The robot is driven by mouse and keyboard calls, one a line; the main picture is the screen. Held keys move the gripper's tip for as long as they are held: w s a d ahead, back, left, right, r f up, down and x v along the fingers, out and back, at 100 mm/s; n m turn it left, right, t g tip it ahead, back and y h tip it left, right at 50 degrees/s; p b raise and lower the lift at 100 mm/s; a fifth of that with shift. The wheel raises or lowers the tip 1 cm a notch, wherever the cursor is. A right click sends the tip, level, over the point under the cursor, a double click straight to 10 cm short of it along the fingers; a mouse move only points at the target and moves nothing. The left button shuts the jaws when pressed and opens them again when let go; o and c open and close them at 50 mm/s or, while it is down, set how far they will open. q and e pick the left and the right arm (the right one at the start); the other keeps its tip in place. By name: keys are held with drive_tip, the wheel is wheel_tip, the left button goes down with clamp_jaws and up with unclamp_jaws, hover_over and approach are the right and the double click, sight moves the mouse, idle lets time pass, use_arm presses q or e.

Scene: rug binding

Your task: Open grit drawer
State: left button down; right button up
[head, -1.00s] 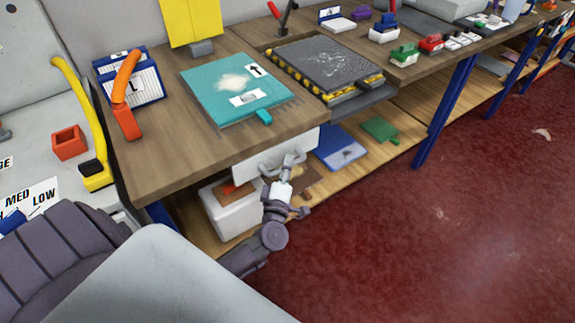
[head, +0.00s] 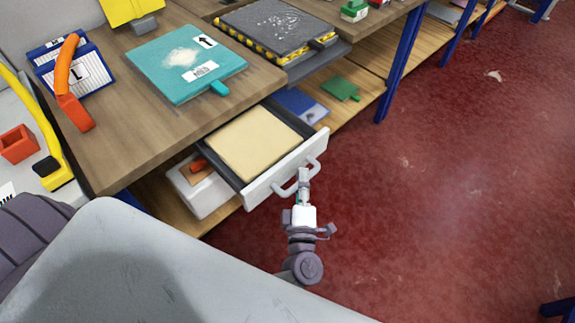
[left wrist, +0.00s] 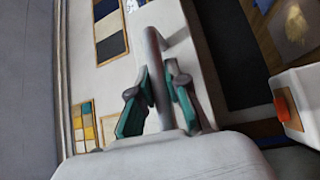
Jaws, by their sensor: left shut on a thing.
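The grit drawer (head: 262,189) hangs under the wooden bench top and is pulled well out, with its dark-walled tray showing. A flat beige sheet (head: 253,143) covers most of its floor. The drawer has a white front with a light grey bar handle (head: 314,168). My left gripper (head: 303,177) is at this handle, with its fingers closed around the bar. In the left wrist view the grey handle bar (left wrist: 152,65) runs between the green-padded fingers of my left gripper (left wrist: 158,82). My right gripper is not in view.
A teal block (head: 165,75) with an arrow label and a dark grey plate (head: 290,28) lie on the bench. A white bin (head: 205,198) stands on the lower shelf below the drawer. Red floor (head: 440,200) to the right is mostly clear.

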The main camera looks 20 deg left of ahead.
use_arm(q)
drive_tip(key=shift+s+d, duration=0.25)
drive_tip(key=shift+d, duration=0.35)
drive_tip(key=c, duration=1.1)
unclamp_jaws()
drive_tip(key=shift+c, duration=0.2)
drive_tip(key=shift+s, duration=0.1)
drive_tip(key=v, duration=0.7)
drive_tip(key=shift+d+f, duration=0.1)
drive_tip(key=shift+f, duration=0.1)
